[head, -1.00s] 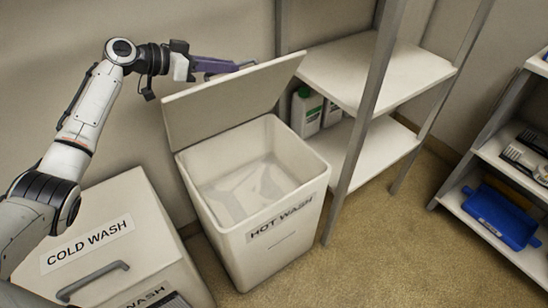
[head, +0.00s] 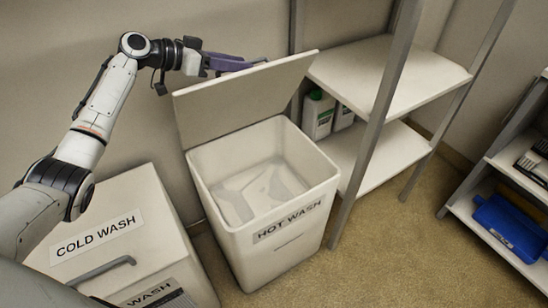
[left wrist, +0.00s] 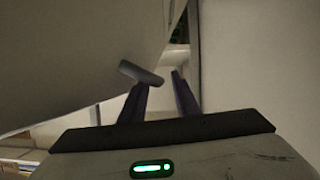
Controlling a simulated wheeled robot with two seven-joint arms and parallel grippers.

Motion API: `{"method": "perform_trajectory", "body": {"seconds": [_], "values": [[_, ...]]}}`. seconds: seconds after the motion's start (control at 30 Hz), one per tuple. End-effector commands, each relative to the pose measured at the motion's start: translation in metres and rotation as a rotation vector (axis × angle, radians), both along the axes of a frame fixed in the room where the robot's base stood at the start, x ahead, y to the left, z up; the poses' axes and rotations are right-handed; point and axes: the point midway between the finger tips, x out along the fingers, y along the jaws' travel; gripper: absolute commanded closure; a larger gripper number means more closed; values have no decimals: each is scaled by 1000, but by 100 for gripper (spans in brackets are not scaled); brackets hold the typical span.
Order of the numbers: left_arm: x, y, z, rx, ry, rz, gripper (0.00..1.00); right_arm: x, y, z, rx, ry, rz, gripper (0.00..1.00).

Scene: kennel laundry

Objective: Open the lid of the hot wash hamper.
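The hot wash hamper (head: 270,262) is a white bin with its label on the front. Its lid (head: 245,98) stands up, tilted along the back rim, and the inside shows. My left gripper (head: 243,63), with purple fingers, is behind the lid's top edge. In the left wrist view the fingers (left wrist: 160,98) are apart with a gap between them. A grey bar (left wrist: 141,73), which looks like the lid's handle, is by the left finger's tip; contact cannot be told. The lid's outer face (left wrist: 75,65) fills the left of that view. My right gripper is out of view.
The cold wash hamper (head: 130,210) stands left of the hot one with its lid shut. A shelf rack (head: 385,75) with white and green bottles (head: 318,114) is close on the right. A blue dustpan (head: 508,225) lies on another shelf. The floor in front is clear.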

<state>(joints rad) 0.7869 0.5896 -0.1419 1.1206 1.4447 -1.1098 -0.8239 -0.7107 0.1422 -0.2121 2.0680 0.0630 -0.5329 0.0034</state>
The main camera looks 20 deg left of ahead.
Motion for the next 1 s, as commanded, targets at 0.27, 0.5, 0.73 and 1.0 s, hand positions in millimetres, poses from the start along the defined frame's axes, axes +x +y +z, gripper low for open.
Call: {"method": "perform_trajectory", "body": {"seconds": [0.27,0.5,0.73,1.0], "values": [[-4,4,2,1,0,2,71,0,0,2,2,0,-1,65],[-17,15,10,1,2,1,71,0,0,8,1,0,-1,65],[-30,27,17,1,0,2,71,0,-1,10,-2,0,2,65],[-45,40,24,1,0,2,71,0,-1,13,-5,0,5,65]]}}
